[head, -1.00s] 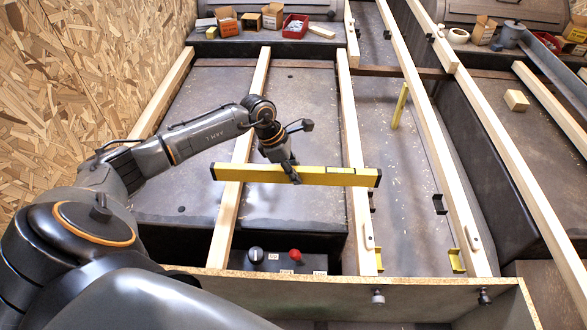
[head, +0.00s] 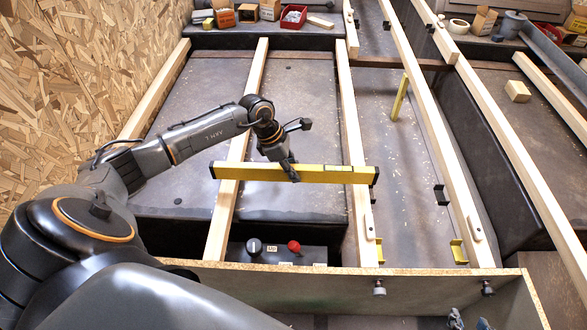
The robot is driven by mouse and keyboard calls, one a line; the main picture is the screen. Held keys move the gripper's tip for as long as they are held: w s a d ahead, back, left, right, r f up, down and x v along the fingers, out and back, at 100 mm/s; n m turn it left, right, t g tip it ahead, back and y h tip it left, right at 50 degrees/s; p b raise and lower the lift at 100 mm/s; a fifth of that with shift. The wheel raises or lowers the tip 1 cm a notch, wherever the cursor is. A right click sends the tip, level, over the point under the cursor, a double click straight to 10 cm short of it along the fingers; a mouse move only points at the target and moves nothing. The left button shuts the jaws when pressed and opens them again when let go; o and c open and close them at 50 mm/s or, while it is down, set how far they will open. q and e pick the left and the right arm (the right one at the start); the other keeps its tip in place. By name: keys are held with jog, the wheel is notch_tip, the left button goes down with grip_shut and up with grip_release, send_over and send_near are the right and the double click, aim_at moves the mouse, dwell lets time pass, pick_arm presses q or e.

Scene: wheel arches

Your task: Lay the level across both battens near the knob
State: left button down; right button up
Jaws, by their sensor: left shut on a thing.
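A yellow level (head: 235,172) with black end caps is held crosswise in the middle of the head view. In the picture the level spans the left batten (head: 239,135) and the right batten (head: 351,130), both pale wood. I cannot tell whether it touches them.
A red knob (head: 294,246) is right of the black one. A chipboard edge (head: 330,270) runs across the front. Boxes and a red bin (head: 293,17) are at the back. An OSB wall (head: 100,70) is on the left.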

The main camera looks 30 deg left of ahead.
pick_arm(q)
jog(key=shift+f+b, duration=0.5)
jog(key=shift+f, duration=0.3)
jog(key=shift+f+b, duration=0.35)
jog(key=shift+f, duration=0.1)
jog(key=shift+f+b, duration=0.45)
jog(key=shift+f, duration=0.4)
pick_arm(e)
jog(key=w+a+r+t+y, duration=0.1)
jog(key=w+r+t, duration=0.2)
jog(key=r, duration=0.3)
jog(key=w+a+r+t+y, duration=0.1)
jog(key=w+a+r+t, duration=0.1)
jog(key=r+t, duration=0.3)
jog(key=shift+w+a+r+t+y, duration=0.3)
jog(key=shift+w+r+y, duration=0.1)
jog(key=shift+w+r, duration=0.4)
pick_arm(q)
jog(key=shift+b, duration=0.3)
pick_arm(e)
jog(key=shift+r, duration=0.1)
pick_arm(q)
jog(key=c, duration=1.1)
grip_release()
jog(key=shift+f, duration=0.1)
jog(key=v, duration=1.2)
